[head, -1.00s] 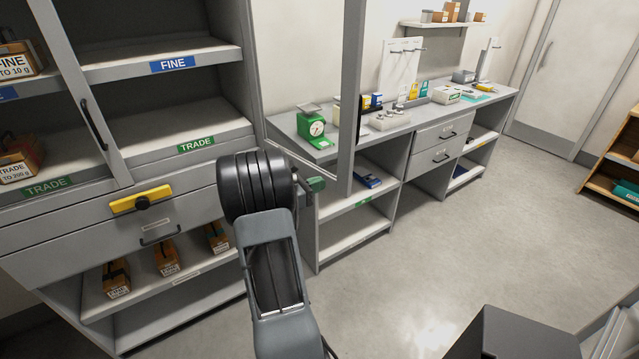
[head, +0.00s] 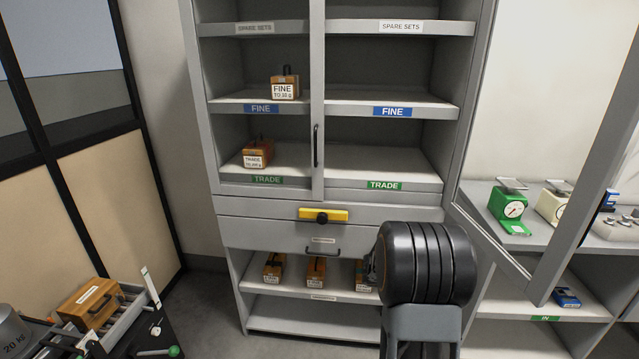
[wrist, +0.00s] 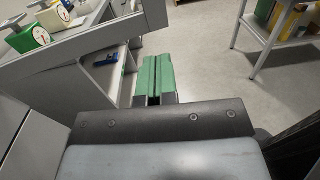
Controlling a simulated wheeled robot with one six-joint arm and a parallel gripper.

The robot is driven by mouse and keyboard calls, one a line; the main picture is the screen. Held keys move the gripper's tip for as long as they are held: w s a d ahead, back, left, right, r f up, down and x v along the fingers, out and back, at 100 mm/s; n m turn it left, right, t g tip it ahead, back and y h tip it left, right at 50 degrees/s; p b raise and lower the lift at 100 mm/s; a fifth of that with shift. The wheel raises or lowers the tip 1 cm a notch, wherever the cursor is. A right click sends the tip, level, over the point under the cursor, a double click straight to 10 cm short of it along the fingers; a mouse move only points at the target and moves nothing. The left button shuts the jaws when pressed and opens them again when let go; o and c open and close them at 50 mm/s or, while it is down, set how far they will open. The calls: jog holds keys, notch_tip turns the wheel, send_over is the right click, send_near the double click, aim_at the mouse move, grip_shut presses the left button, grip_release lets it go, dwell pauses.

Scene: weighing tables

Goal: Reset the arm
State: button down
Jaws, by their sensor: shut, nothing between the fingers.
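My gripper (wrist: 157,80) shows in the wrist view with its two green fingers side by side, shut and empty. It is over the floor, with the grey bench to its left in that view. In the head view my black arm links stand in front of the grey cabinet (head: 263,209) and hide the gripper. No object is held.
The cabinet's right door frame (head: 578,190) stands open towards the bench (head: 478,205), close to my arm. Wooden boxes sit on the FINE (head: 285,87) and TRADE (head: 258,153) shelves. A black cart (head: 172,335) stands at lower left.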

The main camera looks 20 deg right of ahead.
jog(key=s+a+f+m+t+y, duration=0.1)
jog(key=a+f+m+t+y, duration=0.1)
jog(key=a+f+m+y, duration=0.4)
jog(key=s+a+f+m+t+y, duration=0.1)
jog(key=a+f+m+t+y, duration=0.2)
jog(key=a, duration=0.5)
jog(key=w+a+r+m+t+y, duration=0.1)
jog(key=a+r+t+y, duration=0.2)
jog(key=a, duration=0.6)
jog(key=w+a+r+m+t+y, duration=0.1)
jog(key=a+r+t+y, duration=0.2)
jog(key=a, duration=0.7)
notch_tip(320, 180, up, 3)
jog(key=t, duration=0.2)
jog(key=shift+w+t, duration=0.4)
